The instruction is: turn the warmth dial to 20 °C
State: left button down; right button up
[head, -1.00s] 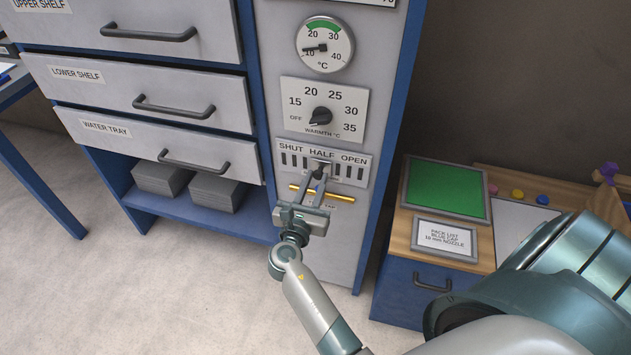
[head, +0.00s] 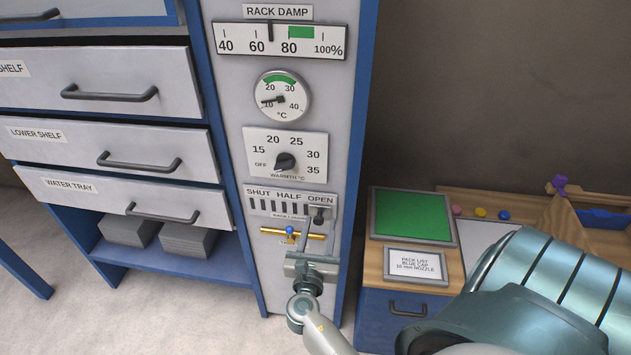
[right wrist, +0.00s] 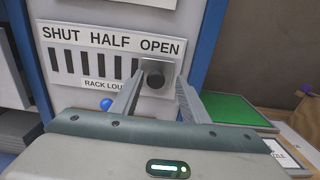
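The warmth dial (head: 285,162) is a black knob on a white plate marked OFF, 15, 20, 25, 30, 35. Its pointer appears to face lower left, near OFF. My right gripper (head: 316,222) is below and right of the dial, at the louver slider (head: 319,214). The right wrist view shows the slider's black knob (right wrist: 155,79) at OPEN, between the two spread fingers (right wrist: 158,92). The gripper looks open, with no clear grip on the knob. My left gripper is not in view.
Above the dial is a round °C gauge (head: 282,97), its needle near 10. A brass valve with a blue knob (head: 290,232) sits left of my right gripper. Drawers (head: 110,140) stand left. A low cabinet with a green panel (head: 413,215) stands right.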

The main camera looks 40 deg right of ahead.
aim_at(285, 160)
jog(key=k+j, duration=0.15)
jog(key=j, duration=0.2)
jog(key=k+j, duration=0.1)
jog(key=j, duration=0.3)
jog(key=k+j, duration=0.15)
jog(key=j, duration=0.2)
